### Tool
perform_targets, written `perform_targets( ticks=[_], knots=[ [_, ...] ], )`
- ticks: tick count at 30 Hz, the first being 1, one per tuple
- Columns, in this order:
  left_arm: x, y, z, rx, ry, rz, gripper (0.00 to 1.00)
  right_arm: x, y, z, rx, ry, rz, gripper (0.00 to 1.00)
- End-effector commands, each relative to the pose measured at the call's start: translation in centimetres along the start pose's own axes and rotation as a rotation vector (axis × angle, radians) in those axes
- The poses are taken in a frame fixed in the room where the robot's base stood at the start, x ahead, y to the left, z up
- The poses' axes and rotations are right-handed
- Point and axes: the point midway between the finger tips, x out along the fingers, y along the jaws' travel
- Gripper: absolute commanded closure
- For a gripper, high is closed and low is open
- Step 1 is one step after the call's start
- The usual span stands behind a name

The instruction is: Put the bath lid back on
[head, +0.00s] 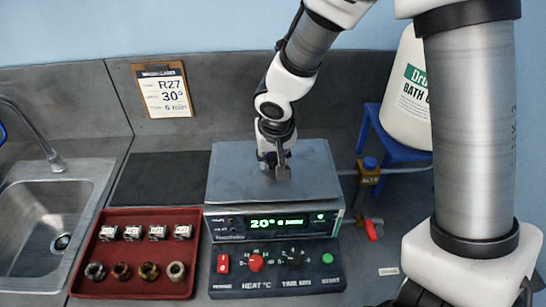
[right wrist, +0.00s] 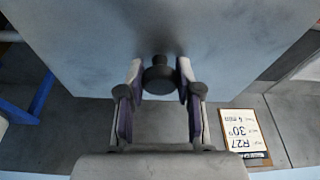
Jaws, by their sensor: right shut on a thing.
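The bath lid (head: 235,185) is a flat grey plate over the top of the bath unit (head: 225,228), whose front panel shows a lit green display. It looks level and lined up with the unit; I cannot tell whether a small gap is left under it. My right gripper (head: 277,168) is above the lid's middle, shut on its knob. In the right wrist view, the dark round knob (right wrist: 158,75) sits between the two fingertips of my right gripper (right wrist: 159,80), with the lid (right wrist: 90,40) beyond. My left gripper is not in view.
A red tray (head: 135,218) with several metal blocks and ring-shaped parts stands left of the unit. A bare dark mat (head: 160,178) lies behind it. A sink (head: 40,225) is far left. A white jug (head: 405,95) on a blue stand (head: 372,135) and a red-handled valve (head: 372,229) are right.

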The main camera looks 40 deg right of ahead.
Motion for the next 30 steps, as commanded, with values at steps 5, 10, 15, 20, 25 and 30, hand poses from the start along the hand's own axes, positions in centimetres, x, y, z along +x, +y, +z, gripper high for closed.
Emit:
perform_targets(
  ticks=[5,10,15,20,25,30],
  knots=[
    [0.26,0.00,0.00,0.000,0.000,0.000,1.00,0.20,-0.01,0.02,0.000,0.001,0.000,1.00],
    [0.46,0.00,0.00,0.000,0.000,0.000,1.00,0.36,-0.02,0.06,0.000,0.001,0.000,1.00],
    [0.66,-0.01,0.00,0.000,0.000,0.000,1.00,0.53,-0.02,0.11,0.000,0.001,0.000,1.00],
    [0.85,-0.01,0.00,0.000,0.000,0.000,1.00,0.69,-0.01,0.16,0.000,0.001,0.000,1.00],
    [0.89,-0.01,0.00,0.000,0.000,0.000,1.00,0.73,-0.01,0.17,0.000,0.001,0.000,0.44],
    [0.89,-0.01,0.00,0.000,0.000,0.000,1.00,0.74,-0.01,0.19,0.000,0.001,0.000,0.36]
  ],
)
